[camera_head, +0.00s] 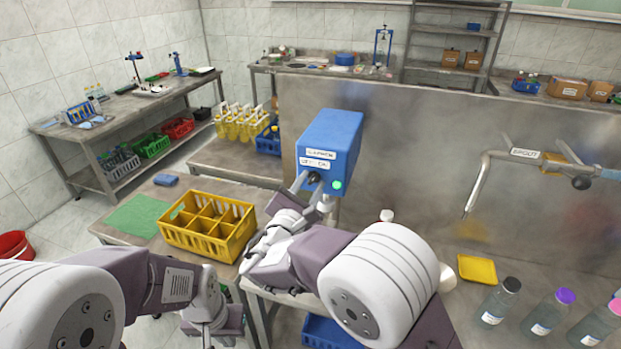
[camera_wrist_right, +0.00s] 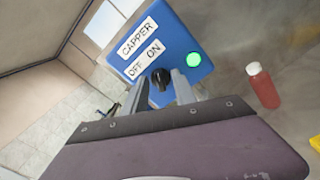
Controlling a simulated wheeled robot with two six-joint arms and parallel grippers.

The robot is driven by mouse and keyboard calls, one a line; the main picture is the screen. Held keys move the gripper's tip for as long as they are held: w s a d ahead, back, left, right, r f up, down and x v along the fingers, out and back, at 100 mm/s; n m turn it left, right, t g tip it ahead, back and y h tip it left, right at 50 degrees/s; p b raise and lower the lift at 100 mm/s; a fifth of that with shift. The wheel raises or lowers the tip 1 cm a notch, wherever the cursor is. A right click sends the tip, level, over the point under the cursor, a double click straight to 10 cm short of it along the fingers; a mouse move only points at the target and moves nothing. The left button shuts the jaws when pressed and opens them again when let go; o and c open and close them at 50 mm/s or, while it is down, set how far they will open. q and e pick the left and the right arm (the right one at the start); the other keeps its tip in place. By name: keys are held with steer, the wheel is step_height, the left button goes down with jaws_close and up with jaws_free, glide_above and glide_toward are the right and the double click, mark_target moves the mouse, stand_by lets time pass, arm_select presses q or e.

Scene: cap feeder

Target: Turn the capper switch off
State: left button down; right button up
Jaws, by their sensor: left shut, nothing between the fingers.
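The blue capper box (camera_head: 335,138) stands in the middle of the head view, with white CAPPER and OFF/ON labels on its front. A black switch knob (camera_wrist_right: 160,77) sits below the labels, and a green lamp (camera_wrist_right: 194,60) beside it is lit. I cannot tell exactly which way the knob points. My right gripper (camera_wrist_right: 162,92) is open, with one finger on each side of the knob; it also shows at the box in the head view (camera_head: 310,188). My left gripper (camera_head: 222,325) is low, in front of the yellow crate, shut and empty, with its fingertips hard to make out.
A yellow divided crate (camera_head: 208,243) stands on the table left of the capper box. A steel panel (camera_head: 420,150) rises behind it. A spout pipe (camera_head: 480,182), a yellow tray (camera_head: 477,269) and capped bottles (camera_head: 497,302) are to the right. A red bottle (camera_wrist_right: 263,87) shows in the wrist view.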

steer(key=shift+w+d, duration=0.1)
steer(key=shift+w, duration=0.2)
steer(key=shift+s, duration=0.1)
steer(key=shift+c, duration=0.3)
jaws_close()
